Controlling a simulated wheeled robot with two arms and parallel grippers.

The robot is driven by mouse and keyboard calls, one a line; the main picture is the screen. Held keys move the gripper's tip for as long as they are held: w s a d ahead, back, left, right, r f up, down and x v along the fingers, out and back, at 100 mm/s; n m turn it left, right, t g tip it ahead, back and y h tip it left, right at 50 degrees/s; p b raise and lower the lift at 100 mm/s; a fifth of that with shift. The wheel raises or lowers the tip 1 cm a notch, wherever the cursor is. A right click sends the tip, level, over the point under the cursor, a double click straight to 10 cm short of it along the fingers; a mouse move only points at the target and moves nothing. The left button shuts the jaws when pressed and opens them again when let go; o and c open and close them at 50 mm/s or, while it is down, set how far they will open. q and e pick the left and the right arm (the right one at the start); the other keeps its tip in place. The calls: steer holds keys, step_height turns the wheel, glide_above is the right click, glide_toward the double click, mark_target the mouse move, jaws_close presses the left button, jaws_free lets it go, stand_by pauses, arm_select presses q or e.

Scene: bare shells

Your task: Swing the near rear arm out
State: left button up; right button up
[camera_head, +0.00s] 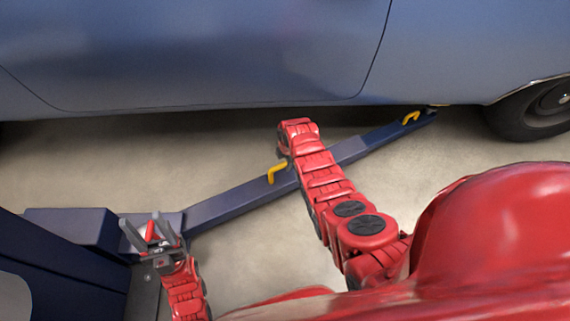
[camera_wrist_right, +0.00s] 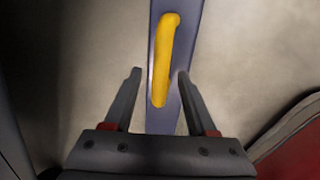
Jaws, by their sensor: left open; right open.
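The blue lift arm (camera_head: 238,204) runs along the floor from the blue post base at lower left to under the car at upper right. It has a yellow handle (camera_head: 277,172) midway and a second yellow handle (camera_head: 411,117) near its far end. In the right wrist view the arm (camera_wrist_right: 191,60) runs upright, and a yellow handle (camera_wrist_right: 163,62) lies ahead of and partly between my open right fingers (camera_wrist_right: 156,85), with no clear contact. In the head view my right gripper's fingers are hidden behind its wrist. My left gripper (camera_head: 151,233) is open and empty by the post base.
A blue-grey car (camera_head: 200,50) stands above the arm, with a dark wheel (camera_head: 542,110) at right. The blue lift post (camera_head: 60,255) is at lower left. Bare concrete floor (camera_head: 110,165) lies on both sides of the arm.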

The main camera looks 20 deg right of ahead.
steer(key=shift+f, duration=0.7)
jaws_close()
steer(key=shift+w, duration=0.1)
stand_by(1.0)
